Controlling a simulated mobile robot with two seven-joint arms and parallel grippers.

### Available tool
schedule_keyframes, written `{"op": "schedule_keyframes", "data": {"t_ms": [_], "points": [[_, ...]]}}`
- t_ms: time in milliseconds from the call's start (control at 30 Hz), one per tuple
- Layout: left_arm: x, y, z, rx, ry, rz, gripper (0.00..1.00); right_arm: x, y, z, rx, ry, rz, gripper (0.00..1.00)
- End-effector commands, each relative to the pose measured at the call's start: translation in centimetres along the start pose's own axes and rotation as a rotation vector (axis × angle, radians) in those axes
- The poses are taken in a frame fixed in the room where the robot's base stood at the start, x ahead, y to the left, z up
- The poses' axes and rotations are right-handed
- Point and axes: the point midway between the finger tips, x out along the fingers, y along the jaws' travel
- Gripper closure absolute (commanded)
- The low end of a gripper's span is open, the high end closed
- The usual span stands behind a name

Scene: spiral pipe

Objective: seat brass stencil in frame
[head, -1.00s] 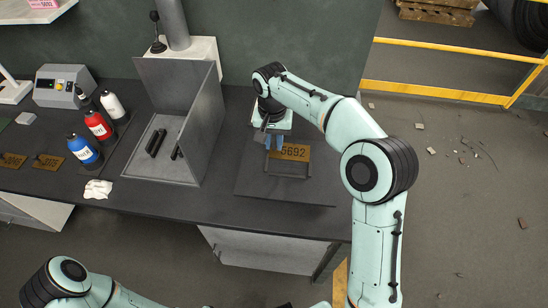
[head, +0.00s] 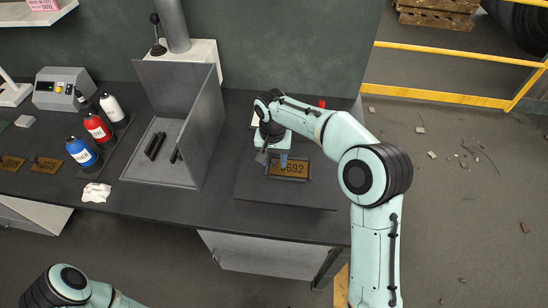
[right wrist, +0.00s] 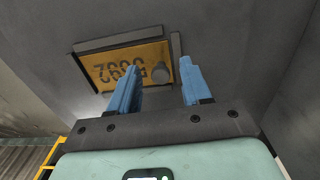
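The brass stencil (head: 291,169), reading "5692" with its first digit partly covered in the head view, lies within the dark rectangular frame (head: 290,180) on the dark plate. In the right wrist view the stencil (right wrist: 118,68) appears inside the frame's bars (right wrist: 112,42), with a grey round knob (right wrist: 161,72) on it. Whether it lies fully flat cannot be told. My right gripper (head: 277,162) is just over the stencil's left end. Its blue fingers (right wrist: 158,88) are apart, with the knob showing between and beyond them. My left gripper is out of view; only part of that arm shows.
A grey open-fronted booth (head: 160,186) stands left of the plate (head: 286,196). Blue (head: 82,151), red (head: 98,128) and white (head: 112,108) bottles, a crumpled cloth (head: 96,192) and other brass stencils (head: 46,164) are further left. The bench front right is clear.

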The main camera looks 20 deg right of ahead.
Motion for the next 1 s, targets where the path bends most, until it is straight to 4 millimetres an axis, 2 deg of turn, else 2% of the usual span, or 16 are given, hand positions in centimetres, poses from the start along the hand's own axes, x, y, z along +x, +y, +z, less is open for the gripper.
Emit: {"op": "schedule_keyframes", "data": {"t_ms": [267, 367, 467, 800, 1000], "points": [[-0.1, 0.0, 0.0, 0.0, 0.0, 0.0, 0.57, -0.1, 0.0, 0.0, 0.0, 0.0, 0.0, 0.53], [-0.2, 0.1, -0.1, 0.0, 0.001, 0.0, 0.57, -0.8, 0.0, 0.0, 0.0, 0.001, -0.001, 0.53], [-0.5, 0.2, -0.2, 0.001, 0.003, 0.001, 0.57, -2.3, -0.1, -0.1, -0.001, 0.004, -0.003, 0.53], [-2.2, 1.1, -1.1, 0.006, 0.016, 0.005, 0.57, -9.6, -0.1, -0.1, 0.0, 0.004, -0.003, 0.53], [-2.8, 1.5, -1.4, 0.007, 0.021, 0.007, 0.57, -11.8, 0.0, -0.1, 0.0, 0.001, -0.001, 0.53]]}}
